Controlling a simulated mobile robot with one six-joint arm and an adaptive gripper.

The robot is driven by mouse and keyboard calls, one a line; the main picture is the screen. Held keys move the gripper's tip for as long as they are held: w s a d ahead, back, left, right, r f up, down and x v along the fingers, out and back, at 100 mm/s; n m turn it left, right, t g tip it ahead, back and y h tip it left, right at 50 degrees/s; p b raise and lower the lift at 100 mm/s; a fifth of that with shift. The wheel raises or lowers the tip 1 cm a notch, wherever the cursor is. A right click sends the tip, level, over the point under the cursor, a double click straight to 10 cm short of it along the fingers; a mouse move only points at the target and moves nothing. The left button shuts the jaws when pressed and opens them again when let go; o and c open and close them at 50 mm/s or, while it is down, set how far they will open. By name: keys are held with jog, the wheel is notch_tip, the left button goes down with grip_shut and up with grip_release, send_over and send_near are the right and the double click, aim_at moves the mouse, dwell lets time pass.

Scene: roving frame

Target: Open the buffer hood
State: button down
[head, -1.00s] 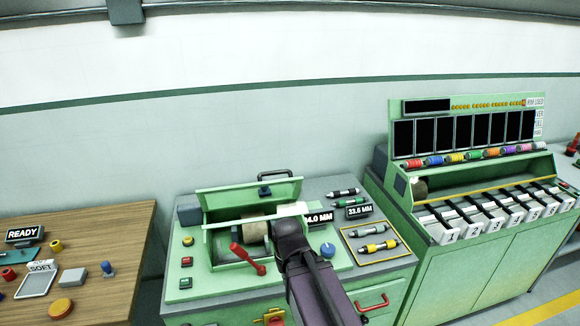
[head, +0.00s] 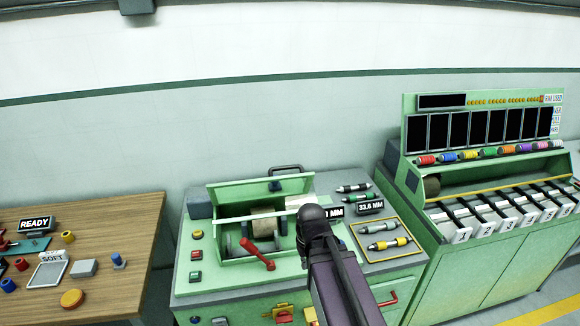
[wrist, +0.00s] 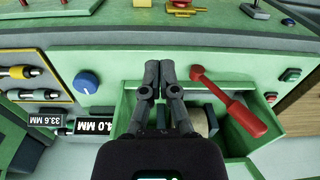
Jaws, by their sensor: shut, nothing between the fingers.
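The green buffer hood (head: 240,194) stands tilted up at the back of the opening on the green machine, with a dark handle (head: 286,169) behind its top edge. Below it the opening shows a tan roller (head: 264,227) and a pale strip across the front. My gripper (head: 312,212) is over the right end of the opening and hides part of it. In the wrist view my gripper (wrist: 160,72) has its two dark fingertips together with nothing between them, above the box's front edge. The roller (wrist: 200,122) is partly hidden behind the fingers. I cannot tell whether the fingers touch anything.
A red lever (head: 258,254) sticks up at the front of the opening. A blue knob (wrist: 86,82) and small displays (head: 371,207) lie to its right. A yellow-framed tray (head: 384,259) holds cylinders. A wooden table (head: 110,215) stands left, a taller green cabinet (head: 478,262) right.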

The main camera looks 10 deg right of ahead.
aim_at(291, 168)
jog(key=w+r+n+t+y+p, duration=0.1)
jog(key=w+r+n+p, duration=0.2)
jog(key=w+r, duration=0.1)
jog(key=w+d+r+n+t+p, duration=0.1)
jog(key=w+r+n+p, duration=0.2)
jog(key=w+r+p, duration=0.1)
jog(key=w+r+n+y+p, duration=0.1)
jog(key=w+r+n+p, duration=0.2)
jog(key=w+r+p, duration=0.1)
jog(key=shift+w+d+r+t+y, duration=0.2)
jog(key=shift+w+r, duration=0.1)
jog(key=shift+w, duration=0.1)
jog(key=shift+w+d+r+t+y, duration=0.1)
jog(key=shift+w+d+r+t, duration=0.1)
jog(key=shift+w+r, duration=0.15)
jog(key=w+d+r+n+t+y+p, duration=0.1)
jog(key=w+d+r+n+t+p, duration=0.1)
jog(key=w+r+n+p, duration=0.4)
jog(key=w+d+r+p, duration=0.1)
jog(key=w+r+p, duration=0.1)
jog(key=w+r, duration=0.1)
jog(key=shift+w+d+r+n+t, duration=0.2)
jog(key=shift+w+r+n+t, duration=0.1)
jog(key=shift+w+r+n, duration=0.1)
jog(key=shift+a+f, duration=0.1)
jog(key=shift+f, duration=0.1)
